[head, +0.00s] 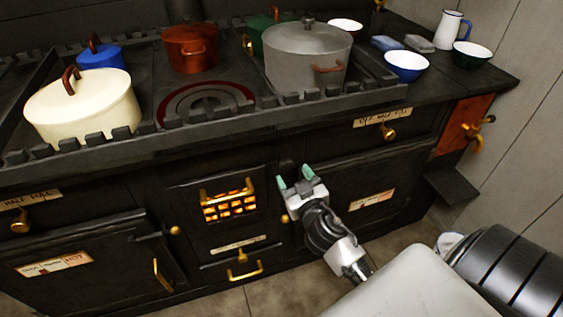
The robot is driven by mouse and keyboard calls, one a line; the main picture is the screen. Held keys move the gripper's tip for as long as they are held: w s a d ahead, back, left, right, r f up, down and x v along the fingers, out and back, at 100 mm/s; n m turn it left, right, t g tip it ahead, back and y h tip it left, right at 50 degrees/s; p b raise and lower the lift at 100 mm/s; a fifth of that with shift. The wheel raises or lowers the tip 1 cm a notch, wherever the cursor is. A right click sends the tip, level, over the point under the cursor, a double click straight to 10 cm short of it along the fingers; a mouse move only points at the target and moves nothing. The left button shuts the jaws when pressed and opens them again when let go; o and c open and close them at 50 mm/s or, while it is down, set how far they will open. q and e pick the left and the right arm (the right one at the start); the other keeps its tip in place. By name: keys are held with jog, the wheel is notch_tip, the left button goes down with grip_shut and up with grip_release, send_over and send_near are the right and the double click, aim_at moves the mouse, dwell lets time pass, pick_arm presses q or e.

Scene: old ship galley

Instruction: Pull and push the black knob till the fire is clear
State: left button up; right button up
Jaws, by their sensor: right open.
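The black stove (150,175) fills the middle of the head view. Its fire glows orange behind a brass-barred grate (229,206) in the front. My right gripper (294,178) is open, with its two teal fingertips pointing up at the stove front, to the right of the grate. A small dark shape (287,164) shows just above the fingertips and may be the black knob; it blends into the black front. I cannot tell whether the fingertips touch it. Nothing shows between the fingers. My left gripper is not in view.
Several pots stand on the railed stove top, among them a cream pot (83,108) and a large grey pot (306,60). Brass handles and knobs stick out of the front, such as the lower drawer handle (243,266). A brass tap (478,133) juts out at right.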

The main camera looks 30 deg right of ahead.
aim_at(288, 168)
jog(key=w, duration=0.3)
jog(key=w+d, duration=0.1)
jog(key=w, duration=0.2)
jog(key=shift+w+d, duration=0.1)
jog(key=shift+c, duration=0.2)
